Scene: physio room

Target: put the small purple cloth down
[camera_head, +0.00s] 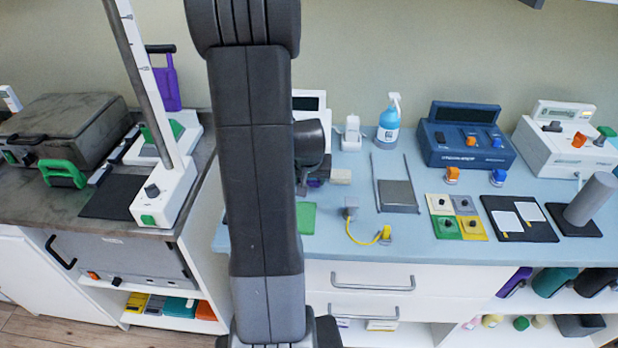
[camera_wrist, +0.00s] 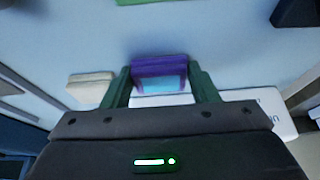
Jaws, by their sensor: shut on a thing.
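The small purple cloth (camera_wrist: 160,66) is between the two green fingers of my gripper (camera_wrist: 160,82) in the wrist view. It looks folded, with a light blue patch on its near face. My gripper is shut on it, low over the pale blue counter (camera_wrist: 55,45). I cannot tell whether the cloth touches the counter. In the camera_head view my arm hides most of this spot; only a small purple bit shows beside it, and I cannot be sure it is the cloth.
A beige block (camera_head: 341,177) lies just beside the gripper; it also shows in the wrist view (camera_wrist: 90,88). A green pad (camera_head: 306,219) lies nearer the counter's front edge. A yellow cable (camera_head: 362,238) and a grey plate (camera_head: 397,196) lie to the right. A white device (camera_head: 309,101) stands behind.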

